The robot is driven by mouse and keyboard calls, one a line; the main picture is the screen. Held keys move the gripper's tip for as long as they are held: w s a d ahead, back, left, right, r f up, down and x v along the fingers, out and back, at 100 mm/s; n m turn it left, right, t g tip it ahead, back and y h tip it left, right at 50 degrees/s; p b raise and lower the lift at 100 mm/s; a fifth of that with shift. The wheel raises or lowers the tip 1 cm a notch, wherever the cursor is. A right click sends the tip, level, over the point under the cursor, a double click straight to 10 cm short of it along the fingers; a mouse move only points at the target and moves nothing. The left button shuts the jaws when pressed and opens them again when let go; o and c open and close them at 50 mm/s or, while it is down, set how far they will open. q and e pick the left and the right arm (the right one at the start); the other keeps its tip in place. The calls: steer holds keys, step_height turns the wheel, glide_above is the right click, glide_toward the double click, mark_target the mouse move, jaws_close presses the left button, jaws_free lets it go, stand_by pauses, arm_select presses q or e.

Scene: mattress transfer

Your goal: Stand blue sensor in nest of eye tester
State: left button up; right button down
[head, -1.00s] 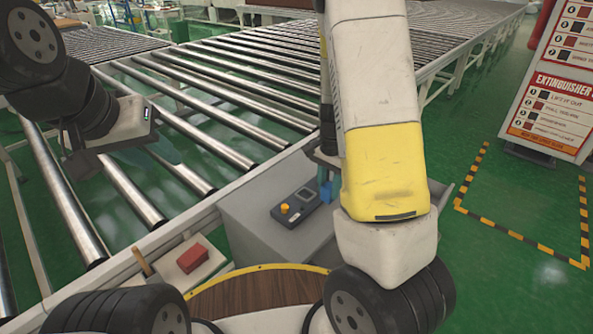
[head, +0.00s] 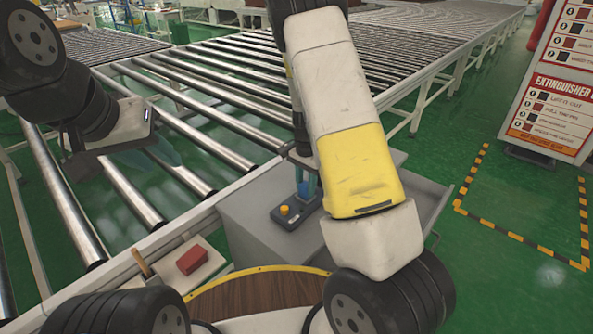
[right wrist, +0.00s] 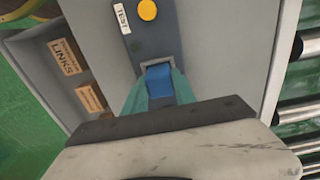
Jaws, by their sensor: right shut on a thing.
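The eye tester (head: 287,219) is a dark box with a yellow button, lying on a grey cabinet. In the right wrist view the tester (right wrist: 136,46) shows a "TEST" label and a square, light-rimmed nest. My right gripper (head: 306,189) is shut on the blue sensor (head: 303,190). The sensor (right wrist: 159,80) sits between the teal fingers and overlaps the nest opening in the right wrist view. Whether it is seated or just above the nest I cannot tell. My left gripper (head: 155,155) is empty above the rollers, its teal fingers apart.
A roller conveyor (head: 150,195) runs behind and left of the cabinet (head: 250,215). A red block (head: 192,260) rests on a pale plate by the conveyor edge.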

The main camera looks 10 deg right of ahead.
mark_target(306, 184)
steer(key=shift+f, duration=0.2)
steer(key=c, duration=1)
jaws_free()
steer(key=shift+r, duration=0.1)
step_height(306, 184, up, 12)
steer(key=s+r+n+t, duration=0.2)
steer(key=s+r+n, duration=0.1)
steer(key=s+r, duration=0.3)
steer(key=s+a+r+n+t+y, duration=0.1)
steer(key=s+r+n, duration=0.3)
steer(key=s, duration=0.6)
steer(key=s+a+r+n+t+y, duration=0.1)
steer(key=s+r+n+t, duration=0.2)
steer(key=s+r, duration=0.5)
steer(key=shift+s+a+r+n, duration=0.1)
steer(key=shift+s+r+n, duration=0.05)
steer(key=shift+r+n, duration=0.35)
